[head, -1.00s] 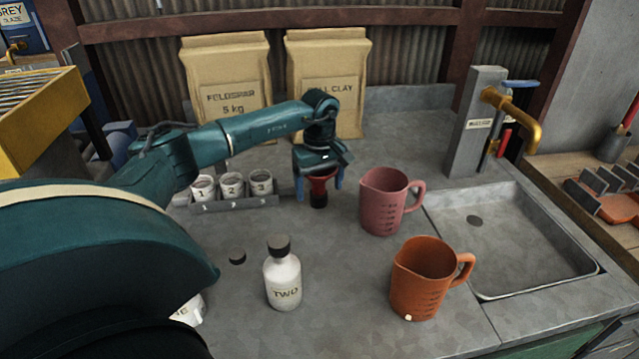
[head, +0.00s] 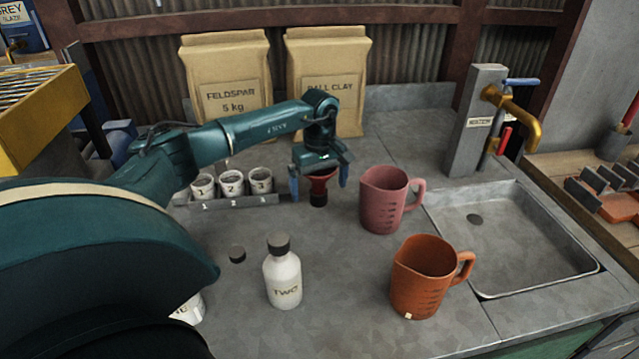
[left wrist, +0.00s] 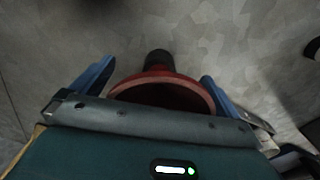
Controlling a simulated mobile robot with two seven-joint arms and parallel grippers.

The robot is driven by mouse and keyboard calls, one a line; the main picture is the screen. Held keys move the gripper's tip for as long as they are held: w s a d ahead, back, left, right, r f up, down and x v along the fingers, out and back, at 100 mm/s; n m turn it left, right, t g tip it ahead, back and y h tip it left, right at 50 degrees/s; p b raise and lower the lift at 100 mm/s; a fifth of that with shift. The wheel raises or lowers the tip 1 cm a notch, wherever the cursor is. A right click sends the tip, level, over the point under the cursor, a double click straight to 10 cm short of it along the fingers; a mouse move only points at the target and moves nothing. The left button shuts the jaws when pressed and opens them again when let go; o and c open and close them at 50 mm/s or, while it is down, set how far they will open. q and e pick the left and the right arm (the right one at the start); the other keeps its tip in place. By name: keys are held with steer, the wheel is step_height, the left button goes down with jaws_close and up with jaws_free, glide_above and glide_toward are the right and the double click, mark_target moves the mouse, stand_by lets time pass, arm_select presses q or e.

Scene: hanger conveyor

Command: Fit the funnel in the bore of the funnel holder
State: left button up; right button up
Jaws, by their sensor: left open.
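The red funnel (head: 320,188) stands on the grey counter, wide mouth up. A short black piece (head: 318,200) sits directly under it; I cannot tell whether this is the funnel holder or the funnel's own lower end. No other funnel holder is clearly seen. My left gripper (head: 319,182) is open, with its blue fingers apart on either side of the funnel. In the left wrist view the funnel's red rim (left wrist: 165,92) lies between the spread fingers (left wrist: 158,70), with gaps at both sides. My right gripper is not in view.
A pink jug (head: 383,205) stands close right of the funnel, an orange jug (head: 420,285) nearer the front. Several numbered cups (head: 232,183) stand in a rack to the left. A sink (head: 530,245) is at right.

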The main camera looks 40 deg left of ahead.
arm_select(q)
steer(key=shift+r, duration=0.2)
step_height(320, 180, up, 12)
steer(key=shift+f+b, duration=0.1)
steer(key=shift+b, duration=0.25)
steer(key=shift+r, duration=0.5)
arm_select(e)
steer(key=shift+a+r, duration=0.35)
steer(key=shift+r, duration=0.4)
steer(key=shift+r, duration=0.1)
